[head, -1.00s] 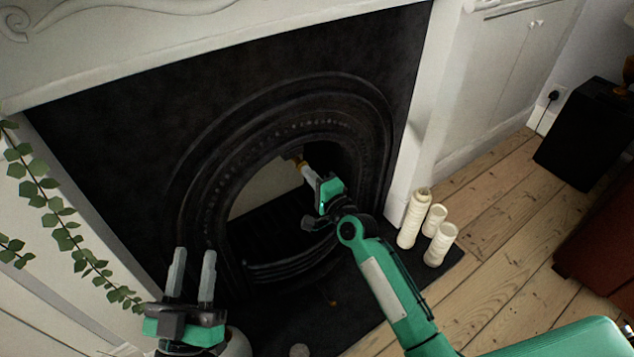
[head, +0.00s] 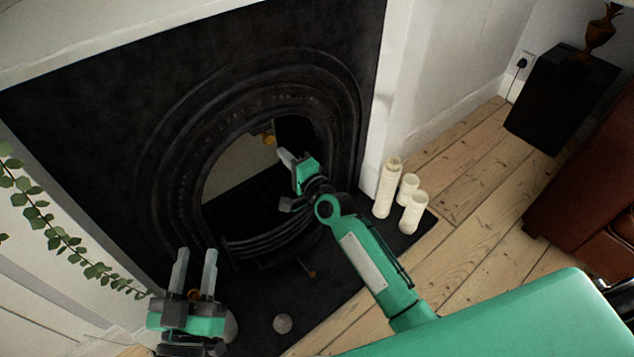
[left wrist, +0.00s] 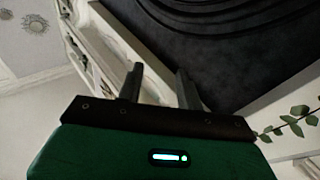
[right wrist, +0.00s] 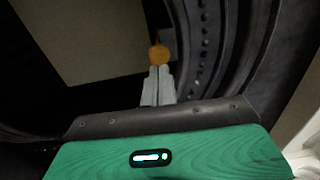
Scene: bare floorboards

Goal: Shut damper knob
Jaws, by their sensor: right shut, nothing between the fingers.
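A brass-orange damper knob (head: 268,139) sits high inside the dark fireplace opening, at the edge of a pale flat panel (head: 237,168). In the right wrist view the round knob (right wrist: 159,54) is just beyond my fingertips. My right gripper (head: 283,153) reaches into the opening from the right. Its fingers are together and empty, with a small gap to the knob in the head view. My left gripper (head: 197,252) is open and empty at the lower left, in front of the fireplace, away from the knob.
The black arched surround (head: 165,165) encloses the opening, with a curved grate (head: 265,245) low down. A second small brass knob (head: 311,273) is below the grate. Several white candles (head: 387,188) stand right on the hearth. An ivy strand (head: 60,235) hangs left.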

